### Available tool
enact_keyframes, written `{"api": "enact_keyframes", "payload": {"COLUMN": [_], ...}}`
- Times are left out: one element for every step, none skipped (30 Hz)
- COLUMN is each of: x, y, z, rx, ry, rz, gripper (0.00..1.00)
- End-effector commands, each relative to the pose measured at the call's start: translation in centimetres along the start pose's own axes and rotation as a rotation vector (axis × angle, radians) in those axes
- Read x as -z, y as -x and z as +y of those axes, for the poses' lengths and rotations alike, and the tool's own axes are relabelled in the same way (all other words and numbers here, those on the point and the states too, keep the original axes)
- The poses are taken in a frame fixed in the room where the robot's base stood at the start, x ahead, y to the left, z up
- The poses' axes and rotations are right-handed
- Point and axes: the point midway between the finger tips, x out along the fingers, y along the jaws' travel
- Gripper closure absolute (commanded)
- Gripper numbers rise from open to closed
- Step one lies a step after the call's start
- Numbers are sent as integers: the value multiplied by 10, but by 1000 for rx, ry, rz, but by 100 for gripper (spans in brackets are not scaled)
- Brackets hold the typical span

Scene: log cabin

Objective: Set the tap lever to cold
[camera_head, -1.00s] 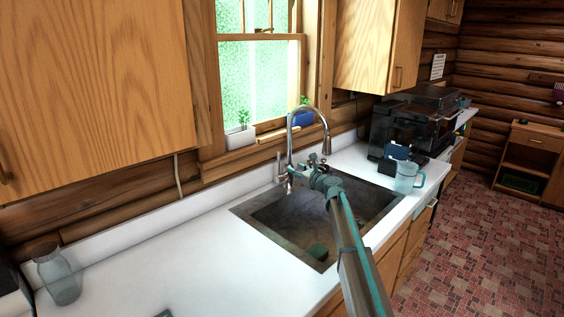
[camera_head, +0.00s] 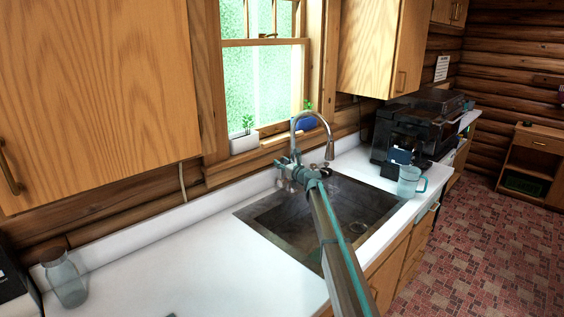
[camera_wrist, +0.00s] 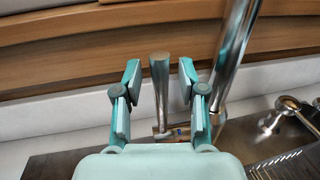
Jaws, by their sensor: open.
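The tap's curved metal spout (camera_head: 313,117) rises behind the sink; its lower tube (camera_wrist: 236,45) shows in the wrist view. The upright, round metal lever (camera_wrist: 160,85) stands between my two fingers in the wrist view, with a small red and blue mark (camera_wrist: 178,131) near its base. My gripper (camera_wrist: 160,72) is open, one finger on each side of the lever, with gaps showing on both sides. In the head view my gripper (camera_head: 290,168) is at the sink's back edge, left of the spout, and hides most of the lever.
My arm crosses above the dark sink (camera_head: 262,235). A metal knob (camera_wrist: 287,104) is right of the spout in the wrist view. A glass mug (camera_head: 409,181) and a coffee machine (camera_head: 415,130) stand to the right. The white counter (camera_head: 190,255) is mostly clear on the left.

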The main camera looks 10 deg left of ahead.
Motion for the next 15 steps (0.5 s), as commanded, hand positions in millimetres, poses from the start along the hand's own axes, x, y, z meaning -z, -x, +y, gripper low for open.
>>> {"api": "enact_keyframes", "payload": {"x": [0,0,0,0,0,1,1,1,1,1,1,1,1,1,1], "y": [-3,-4,-4,-4,-4,-4,-4,-4,-3,-3,-3,-3,-3,-3,-3], "z": [0,0,0,0,0,0,0,0,0,0,0,0,0,0,0], "rx": [0,0,0,0,0,0,0,0,1,0,1,1,1,1,1], "ry": [0,0,0,0,0,0,0,0,0,0,0,0,0,0,0], "rz": [0,0,0,0,0,0,0,0,0,0,0,0,0,0,0], "gripper": [59,59,59,59,59,59,59,59,59,64,69,76,81,86,92]}}
